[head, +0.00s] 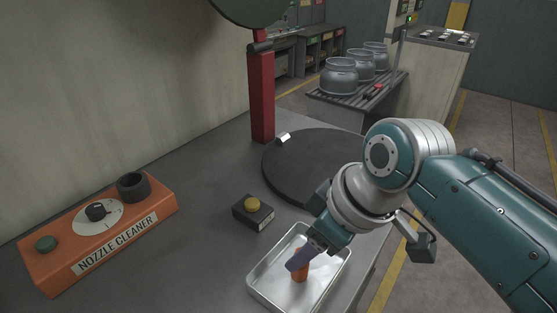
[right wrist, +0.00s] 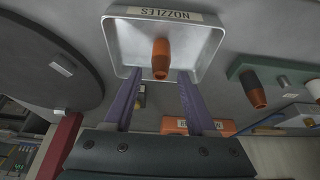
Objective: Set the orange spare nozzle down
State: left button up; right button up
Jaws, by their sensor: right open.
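The orange spare nozzle (head: 302,272) stands in a shallow metal tray (head: 262,290), partly hidden by my right gripper in the head view. In the right wrist view the nozzle (right wrist: 161,55) shows against the bottom of the tray (right wrist: 112,45), which has a label reading NOZZLES. My right gripper (head: 300,260) is open, its purple fingers reaching over the tray at the nozzle. In the wrist view the fingers (right wrist: 158,76) lie apart on either side of the nozzle's near end, with gaps between. My left gripper is in neither view.
An orange nozzle cleaner (head: 100,230) sits at the left of the grey bench. A black box with a yellow button (head: 252,204) stands behind the tray. A dark round turntable (head: 315,165) and a red post (head: 261,95) are farther back.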

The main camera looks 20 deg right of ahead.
jog(key=p+v, duration=0.3)
jog(key=v, duration=0.8)
jog(key=s+d+m+h, duration=0.2)
jog(key=s+m, duration=0.3)
jog(key=s, duration=1.1)
jog(key=shift+s+d+f+m+h+b, duration=0.25)
jog(key=shift+s+d+m+h+b, duration=0.1)
jog(key=shift+d, duration=0.5)
jog(key=shift+r, duration=0.1)
notch_tip(320, 180, up, 33)
jog(key=p, duration=3.3)
